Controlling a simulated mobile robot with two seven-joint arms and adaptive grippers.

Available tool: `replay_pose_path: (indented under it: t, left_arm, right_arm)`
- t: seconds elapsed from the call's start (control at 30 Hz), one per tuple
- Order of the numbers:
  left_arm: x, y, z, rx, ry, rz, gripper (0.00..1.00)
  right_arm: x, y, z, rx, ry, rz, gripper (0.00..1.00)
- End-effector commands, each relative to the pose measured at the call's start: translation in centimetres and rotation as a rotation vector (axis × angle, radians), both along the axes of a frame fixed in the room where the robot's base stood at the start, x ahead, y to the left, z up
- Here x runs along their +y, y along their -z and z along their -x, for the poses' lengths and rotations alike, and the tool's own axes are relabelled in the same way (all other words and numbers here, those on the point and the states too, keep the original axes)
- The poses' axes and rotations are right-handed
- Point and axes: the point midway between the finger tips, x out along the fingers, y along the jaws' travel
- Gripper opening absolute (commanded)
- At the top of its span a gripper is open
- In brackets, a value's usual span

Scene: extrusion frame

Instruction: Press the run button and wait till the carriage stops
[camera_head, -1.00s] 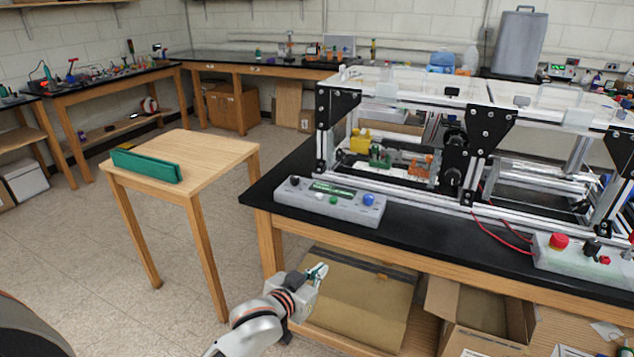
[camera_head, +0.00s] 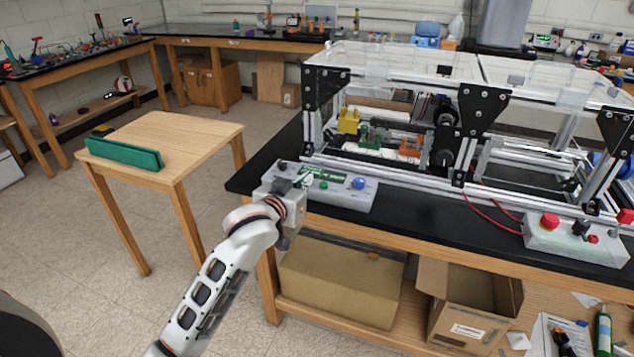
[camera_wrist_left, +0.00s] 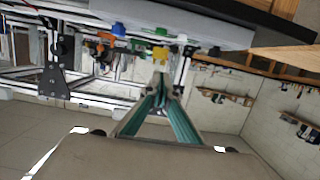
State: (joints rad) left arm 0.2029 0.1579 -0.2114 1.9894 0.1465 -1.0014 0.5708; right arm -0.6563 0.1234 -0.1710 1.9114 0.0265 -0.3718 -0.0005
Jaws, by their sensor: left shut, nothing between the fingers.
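A grey control box (camera_head: 338,199) lies on the black bench top before the extrusion frame (camera_head: 462,120). It carries a small display, a green button (camera_head: 323,185) and a blue button (camera_head: 359,183). In the left wrist view the box (camera_wrist_left: 190,22) spans the top, with its blue button (camera_wrist_left: 118,29) and green button (camera_wrist_left: 160,32). My left gripper (camera_head: 306,182) is shut and empty at the left part of the box; its tips (camera_wrist_left: 160,60) point towards the green button. Contact cannot be told. The carriage is not clearly distinguishable inside the frame. My right gripper is out of view.
A second box (camera_head: 575,240) with a red button (camera_head: 549,221) stands at the bench's right, joined by red wires. A small wooden table (camera_head: 185,150) holding a green bar (camera_head: 124,153) stands left. Cardboard boxes (camera_head: 340,285) fill the shelf below. Open floor lies between table and bench.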

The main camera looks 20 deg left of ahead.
Motion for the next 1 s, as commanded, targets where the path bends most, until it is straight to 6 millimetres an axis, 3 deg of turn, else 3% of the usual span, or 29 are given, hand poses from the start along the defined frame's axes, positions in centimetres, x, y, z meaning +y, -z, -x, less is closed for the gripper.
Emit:
replay_pose_path:
  t: [0.53,0.7,1.0]
  left_arm:
    - [-0.3,2.3,-9.1,0.001,-0.001,-0.001,0.00]
    - [-0.3,4.9,-8.8,0.003,-0.001,-0.001,0.00]
    - [-0.3,6.3,-8.8,0.001,0.000,-0.001,0.00]
  right_arm:
    - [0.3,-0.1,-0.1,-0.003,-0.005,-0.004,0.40]
    - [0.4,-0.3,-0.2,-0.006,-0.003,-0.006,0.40]
    - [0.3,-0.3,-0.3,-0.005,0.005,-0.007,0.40]
